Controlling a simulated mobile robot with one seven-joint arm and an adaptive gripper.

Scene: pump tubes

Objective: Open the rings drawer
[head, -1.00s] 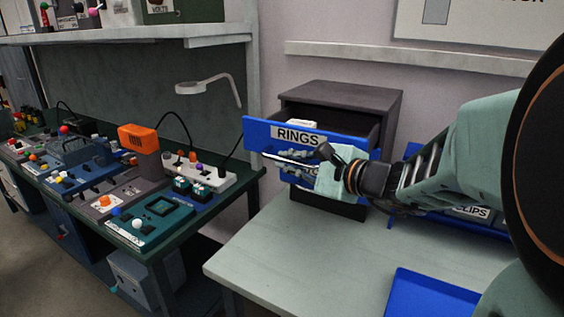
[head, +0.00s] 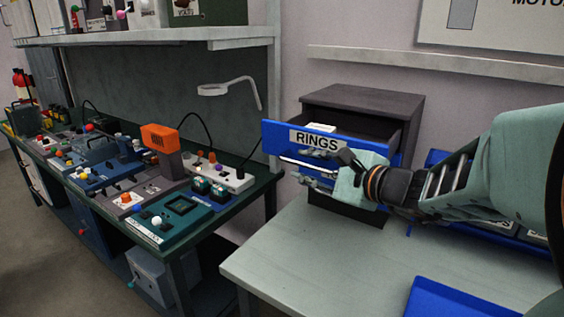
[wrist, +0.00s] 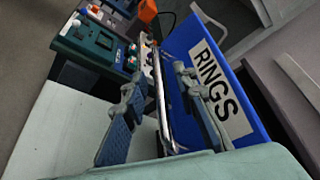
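The rings drawer (head: 272,137) has a blue front with a RINGS label and stands pulled out of the dark cabinet (head: 365,98). A white item (head: 321,127) shows inside it. Its silver bar handle (head: 305,163) runs along the front below the label. My gripper (head: 322,168) is at the drawer front. In the wrist view my gripper (wrist: 156,82) has its fingers apart, with the handle (wrist: 160,100) between them and a gap to the left finger. The right finger lies close to the drawer front (wrist: 180,45); contact cannot be told.
Below the cabinet is a pale table (head: 330,255) with clear room on its left part. A blue tray (head: 450,298) lies at its front right. Blue bins stand behind my arm. At the left is a bench (head: 265,185) crowded with devices.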

